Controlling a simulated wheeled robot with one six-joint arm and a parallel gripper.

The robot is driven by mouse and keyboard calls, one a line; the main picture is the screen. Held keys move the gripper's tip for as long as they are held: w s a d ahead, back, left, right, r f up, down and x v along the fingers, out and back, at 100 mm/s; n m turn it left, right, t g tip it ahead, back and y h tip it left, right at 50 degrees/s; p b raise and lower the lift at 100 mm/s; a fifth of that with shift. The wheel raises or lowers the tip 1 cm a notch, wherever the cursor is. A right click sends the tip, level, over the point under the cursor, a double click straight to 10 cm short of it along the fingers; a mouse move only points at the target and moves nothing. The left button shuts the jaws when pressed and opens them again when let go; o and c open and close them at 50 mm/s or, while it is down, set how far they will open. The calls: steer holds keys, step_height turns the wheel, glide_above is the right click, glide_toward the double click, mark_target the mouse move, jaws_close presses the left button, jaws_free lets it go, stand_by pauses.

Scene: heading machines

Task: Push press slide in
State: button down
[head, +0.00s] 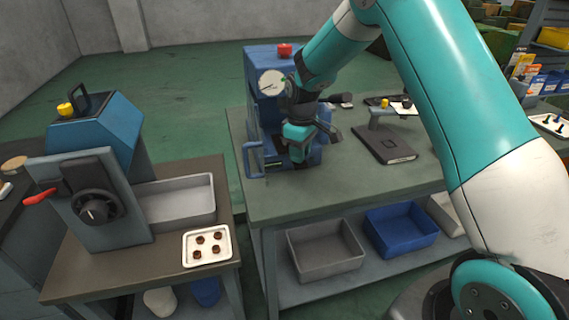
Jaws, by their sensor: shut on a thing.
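A blue press (258,118) with a round white gauge (271,83) and a red knob (285,50) on top stands on the left part of the grey-green bench. My gripper (298,158) is low at the press's front, pointing down, with its fingers shut on what appears to be the press slide. The arm and the gripper body cover most of the slide and the press opening, so how far the slide stands out cannot be told. A blue upright handle frame (255,160) is at the press's left side, apart from my gripper.
A dark plate (385,145) with a small stand lies right of the press. A second machine (95,205) with a red lever, a grey tray (178,203) and a white tray (187,262) of small brown parts stand left. Grey (325,268) and blue bins (400,240) sit on the shelf below.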

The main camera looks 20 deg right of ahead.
steer(key=shift+w, duration=0.15)
steer(key=c, duration=0.9)
jaws_free()
steer(key=shift+r, duration=0.1)
step_height(320, 180, up, 17)
steer(key=shift+r+b, duration=0.15)
steer(key=shift+b, duration=0.95)
